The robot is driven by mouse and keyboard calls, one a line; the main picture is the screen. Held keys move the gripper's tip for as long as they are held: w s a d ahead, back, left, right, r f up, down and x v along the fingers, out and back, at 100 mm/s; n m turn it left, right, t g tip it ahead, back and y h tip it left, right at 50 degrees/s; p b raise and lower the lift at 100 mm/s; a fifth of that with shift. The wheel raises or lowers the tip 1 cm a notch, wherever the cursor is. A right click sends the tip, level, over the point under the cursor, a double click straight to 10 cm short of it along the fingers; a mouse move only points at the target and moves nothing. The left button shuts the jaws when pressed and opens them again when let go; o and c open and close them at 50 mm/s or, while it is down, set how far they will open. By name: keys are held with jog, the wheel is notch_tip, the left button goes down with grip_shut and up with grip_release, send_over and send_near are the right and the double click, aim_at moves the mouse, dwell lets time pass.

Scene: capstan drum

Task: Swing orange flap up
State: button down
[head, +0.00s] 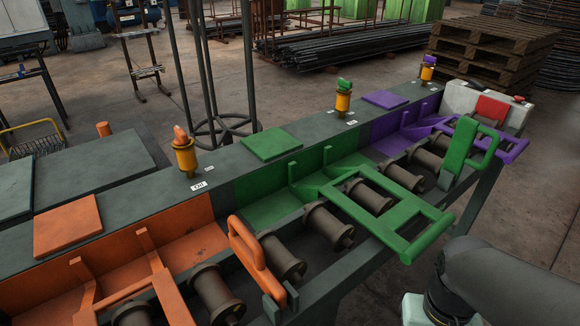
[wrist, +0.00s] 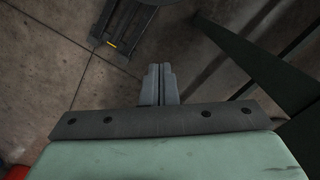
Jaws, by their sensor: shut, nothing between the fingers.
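The orange flap (head: 172,297) is an orange frame at the lower left of the head view, low over the rollers of the orange section. The bottom edge cuts it off, so its front bar is hidden. An upright orange loop handle (head: 250,252) stands at the right end of that section. My gripper (wrist: 160,72) shows in the wrist view with its two grey fingers together and nothing between them. It points at bare floor and touches nothing visible. In the head view my fingers are out of sight; only my arm shows, at the lower right, well apart from the orange flap.
A green flap (head: 408,248) and a purple flap (head: 508,146) jut over the rollers further along. A green loop handle (head: 459,153) stands between them. Yellow-banded posts (head: 186,158) line the back ledge. A dark beam (wrist: 262,62) crosses the wrist view's right side.

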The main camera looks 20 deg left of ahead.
notch_tip(320, 180, up, 28)
jog(key=w+a+m+y+p, duration=0.1)
jog(key=w+a+m+p, duration=0.1)
jog(key=p, duration=2.5)
jog(key=w+a+f+m+g+y, duration=0.2)
jog(key=w+a+g, duration=0.1)
jog(key=a, duration=0.4)
jog(key=w+a+f+m+g+y, duration=0.2)
jog(key=w+a+g, duration=0.1)
jog(key=a, duration=0.5)
jog(key=w+a+f+m+g+y, duration=0.2)
jog(key=w+a+g, duration=0.1)
jog(key=a, duration=0.5)
jog(key=shift+w+a+p, duration=0.25)
jog(key=shift+w+p, duration=0.05)
jog(key=p+x, duration=0.2)
jog(key=x, duration=0.8)
jog(key=shift+a, duration=0.1)
jog(key=shift+r+y, duration=0.15)
jog(key=shift+y, duration=0.15)
